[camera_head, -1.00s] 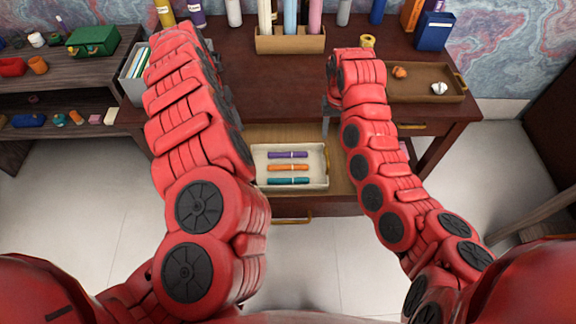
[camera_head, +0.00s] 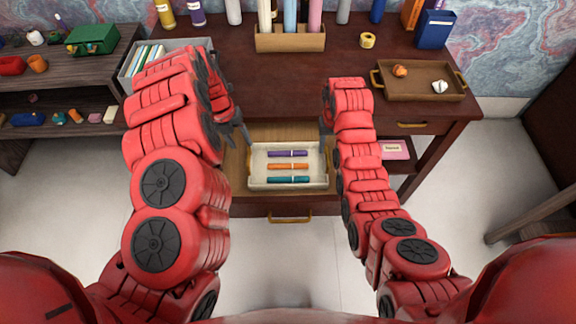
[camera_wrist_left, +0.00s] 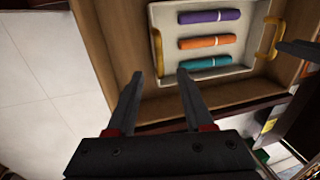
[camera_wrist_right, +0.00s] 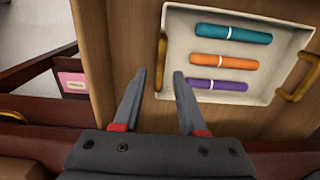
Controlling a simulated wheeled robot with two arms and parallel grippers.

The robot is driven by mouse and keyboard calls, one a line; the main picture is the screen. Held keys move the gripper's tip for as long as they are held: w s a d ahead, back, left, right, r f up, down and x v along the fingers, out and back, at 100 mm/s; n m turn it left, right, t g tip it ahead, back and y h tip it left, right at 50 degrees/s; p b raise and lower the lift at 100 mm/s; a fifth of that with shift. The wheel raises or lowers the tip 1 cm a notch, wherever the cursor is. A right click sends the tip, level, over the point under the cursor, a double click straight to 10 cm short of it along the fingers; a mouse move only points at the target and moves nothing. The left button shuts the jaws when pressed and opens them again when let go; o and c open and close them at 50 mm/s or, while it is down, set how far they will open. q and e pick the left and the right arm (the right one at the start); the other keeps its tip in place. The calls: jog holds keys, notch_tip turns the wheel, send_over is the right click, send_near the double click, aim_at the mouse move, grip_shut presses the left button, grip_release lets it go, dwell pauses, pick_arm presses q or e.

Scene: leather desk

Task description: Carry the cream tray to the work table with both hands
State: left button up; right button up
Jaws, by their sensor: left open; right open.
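Neither gripper touches the tray.
The dark desk top (camera_head: 290,80) is mostly clear in the middle. A brown tray (camera_head: 420,94) with small items stands on its right, a tape roll (camera_head: 367,40) behind.

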aim_at(248, 156)
pick_arm(q)
jog(key=f, duration=0.2)
jog(key=d+f, duration=0.1)
jog(key=f, duration=0.5)
jog(key=shift+d, duration=0.15)
pick_arm(e)
notch_tip(248, 156, down, 8)
jog(key=shift+w+r, duration=0.1)
jog(key=shift+r, duration=0.05)
pick_arm(q)
jog(key=shift+s+d+f, duration=0.1)
jog(key=shift+d+f, duration=0.1)
jog(key=shift+f, duration=0.4)
pick_arm(e)
jog(key=shift+f, duration=0.65)
pick_arm(q)
jog(key=c, duration=0.7)
pick_arm(e)
grip_shut()
pick_arm(q)
grip_shut()
jog(key=shift+r, duration=0.1)
pick_arm(e)
jog(key=shift+d, duration=0.1)
